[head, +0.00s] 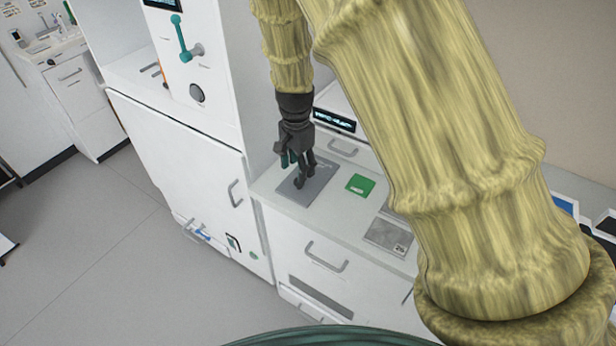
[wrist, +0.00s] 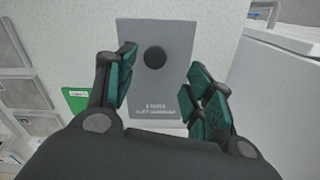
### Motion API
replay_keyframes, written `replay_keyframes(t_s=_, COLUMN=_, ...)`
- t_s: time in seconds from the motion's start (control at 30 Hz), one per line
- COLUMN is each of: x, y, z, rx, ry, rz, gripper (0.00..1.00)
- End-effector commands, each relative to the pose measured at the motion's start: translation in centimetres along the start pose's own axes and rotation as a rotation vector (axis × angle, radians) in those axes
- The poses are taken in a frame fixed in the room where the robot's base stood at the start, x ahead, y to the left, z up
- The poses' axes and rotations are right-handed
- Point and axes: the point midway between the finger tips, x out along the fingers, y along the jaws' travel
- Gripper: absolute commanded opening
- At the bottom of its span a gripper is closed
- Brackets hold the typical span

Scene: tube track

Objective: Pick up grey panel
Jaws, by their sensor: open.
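The grey panel (head: 318,181) lies flat on the white counter in the head view, a flat rectangle partly hidden behind my gripper. In the wrist view the grey panel (wrist: 165,35) shows a round black knob (wrist: 154,57) near its middle and small printed text at its lower end. My gripper (head: 300,178) is just over the panel, pointing down, open and empty. In the wrist view my gripper (wrist: 157,75) has its teal-padded fingers apart, one on each side of the panel's lower part, with the knob between and beyond them. I cannot tell whether the fingers touch the panel.
A green square (head: 360,185) lies on the counter right of the panel. A grey plate (head: 388,236) lies farther right. A tall white cabinet (head: 190,150) stands close to the left of my gripper. A device with a lit display (head: 334,121) stands behind.

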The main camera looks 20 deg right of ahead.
Motion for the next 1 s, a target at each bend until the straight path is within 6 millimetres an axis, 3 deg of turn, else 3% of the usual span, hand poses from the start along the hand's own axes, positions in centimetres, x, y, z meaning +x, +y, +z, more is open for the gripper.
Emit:
replay_keyframes(t_s=0.27, x=1.1, y=0.2, z=0.0, rx=0.000, ry=-0.002, rz=0.002, gripper=0.53)
replay_keyframes(t_s=0.7, x=5.1, y=0.8, z=0.0, rx=0.000, ry=-0.001, rz=0.001, gripper=0.53)
replay_keyframes(t_s=1.0, x=5.6, y=0.8, z=0.0, rx=0.000, ry=0.000, rz=-0.001, gripper=0.53)
